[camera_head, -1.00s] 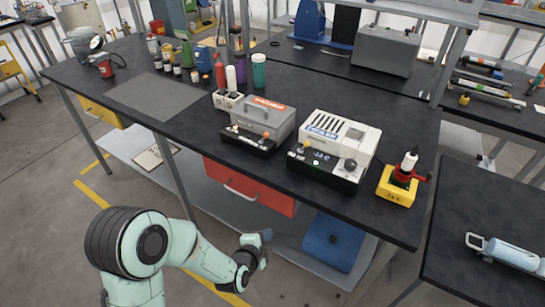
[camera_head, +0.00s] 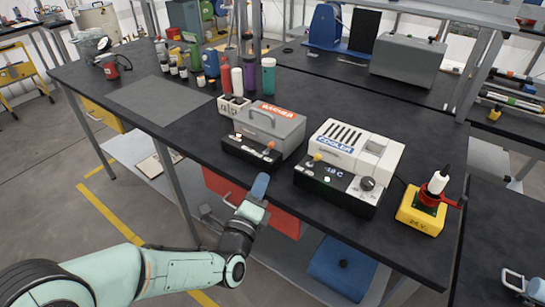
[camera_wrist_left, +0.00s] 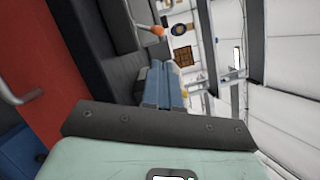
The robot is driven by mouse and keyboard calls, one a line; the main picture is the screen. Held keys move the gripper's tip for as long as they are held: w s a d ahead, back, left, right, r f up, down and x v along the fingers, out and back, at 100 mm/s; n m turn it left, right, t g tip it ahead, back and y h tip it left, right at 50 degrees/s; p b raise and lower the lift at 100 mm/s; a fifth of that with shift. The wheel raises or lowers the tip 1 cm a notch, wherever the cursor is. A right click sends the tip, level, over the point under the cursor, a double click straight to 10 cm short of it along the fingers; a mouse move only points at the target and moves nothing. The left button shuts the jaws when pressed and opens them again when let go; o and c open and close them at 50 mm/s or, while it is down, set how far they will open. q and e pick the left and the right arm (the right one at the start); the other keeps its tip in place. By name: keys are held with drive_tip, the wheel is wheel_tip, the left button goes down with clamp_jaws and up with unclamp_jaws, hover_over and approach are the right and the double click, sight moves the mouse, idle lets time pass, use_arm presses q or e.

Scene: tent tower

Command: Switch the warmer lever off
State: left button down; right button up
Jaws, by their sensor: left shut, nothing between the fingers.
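The warmer (camera_head: 275,125) is a grey box with a handle on its lid and an orange label, standing near the table's front edge. Its black front strip carries a lever with an orange knob (camera_head: 270,146); the orange knob also shows in the wrist view (camera_wrist_left: 157,30). My left gripper (camera_head: 261,182) is shut and empty, in front of the table edge and below the warmer, apart from the lever. Its closed blue-grey fingers (camera_wrist_left: 165,88) show in the wrist view. My right gripper is not in view.
The white cooler (camera_head: 350,150) stands right of the warmer, with a yellow box with a red and white device (camera_head: 422,212) farther right. Bottles (camera_head: 237,80) and a small white holder (camera_head: 233,104) stand behind and left. A grey mat (camera_head: 160,98) leaves free room.

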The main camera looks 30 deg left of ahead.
sight(269, 148)
use_arm(q)
drive_tip(key=x, duration=0.9)
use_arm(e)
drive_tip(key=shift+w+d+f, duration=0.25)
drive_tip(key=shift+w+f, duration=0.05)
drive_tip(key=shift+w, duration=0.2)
use_arm(q)
drive_tip(key=shift+a+r+n, duration=0.1)
drive_tip(key=shift+n, duration=0.3)
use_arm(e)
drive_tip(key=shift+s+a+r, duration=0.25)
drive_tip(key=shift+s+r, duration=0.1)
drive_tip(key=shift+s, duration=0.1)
use_arm(q)
drive_tip(key=shift+a+r+n, duration=0.1)
drive_tip(key=shift+n, duration=0.2)
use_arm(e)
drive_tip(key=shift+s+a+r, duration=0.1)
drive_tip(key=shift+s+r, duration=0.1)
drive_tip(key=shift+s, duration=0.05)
